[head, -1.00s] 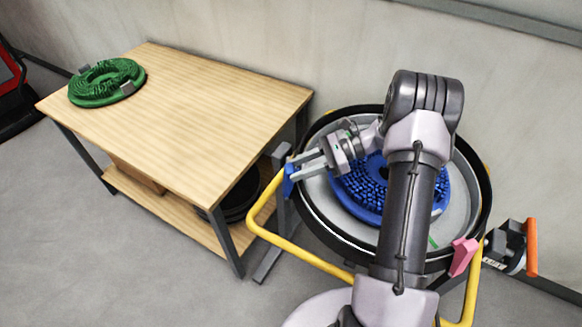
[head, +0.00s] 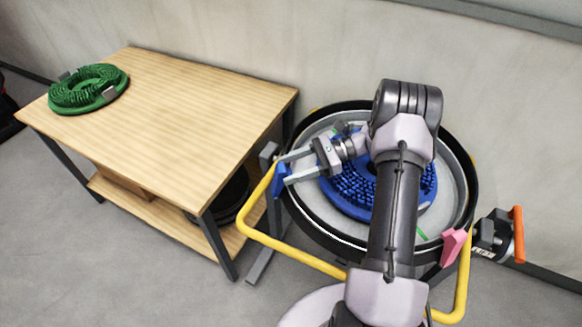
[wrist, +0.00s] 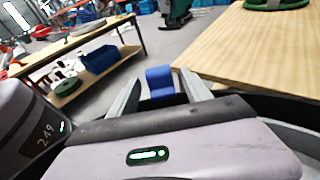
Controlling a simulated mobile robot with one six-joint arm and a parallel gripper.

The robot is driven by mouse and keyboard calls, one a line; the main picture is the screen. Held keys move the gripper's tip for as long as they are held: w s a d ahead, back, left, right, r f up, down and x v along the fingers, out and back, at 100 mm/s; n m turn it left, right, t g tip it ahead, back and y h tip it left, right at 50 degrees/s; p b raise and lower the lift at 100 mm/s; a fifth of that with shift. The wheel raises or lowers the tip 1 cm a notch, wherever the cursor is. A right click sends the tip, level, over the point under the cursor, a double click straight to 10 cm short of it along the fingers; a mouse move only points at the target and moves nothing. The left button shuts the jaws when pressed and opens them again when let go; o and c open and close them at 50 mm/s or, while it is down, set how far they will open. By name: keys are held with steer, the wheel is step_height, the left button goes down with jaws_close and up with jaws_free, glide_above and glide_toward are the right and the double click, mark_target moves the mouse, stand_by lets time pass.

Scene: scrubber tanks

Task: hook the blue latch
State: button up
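The blue latch (head: 279,181) sits on the left rim of the round black-rimmed tank (head: 333,243). In the wrist view the latch (wrist: 160,83) shows as a curved blue piece between my two fingertips, with gaps at both sides. My gripper (head: 284,168) reaches left over the tank rim, its fingers spread around the latch. The fingers also show apart in the wrist view (wrist: 160,80). I cannot tell whether either finger touches the latch. A pink latch (head: 453,247) is on the tank's right front rim.
A blue bristled brush disc (head: 350,195) lies inside the tank. A yellow tube frame (head: 300,255) runs around the tank. A wooden table (head: 190,110) with a green brush disc (head: 88,88) stands at left. An orange-handled part (head: 517,235) juts out at right.

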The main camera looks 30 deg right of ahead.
steer(key=p+v, duration=0.3)
steer(key=v, duration=1.4)
steer(key=shift+s+d+r+p, duration=0.1)
steer(key=shift+d+p, duration=0.1)
steer(key=shift+p, duration=0.1)
steer(key=a+r+n+g+h, duration=0.4)
steer(key=a+r+n+h, duration=0.35)
steer(key=a+r, duration=0.9)
steer(key=s+a+r+n+t+h, duration=0.3)
steer(key=s+a+n, duration=0.6)
steer(key=s+a, duration=0.7)
steer(key=s+t+h, duration=0.2)
steer(key=t, duration=0.1)
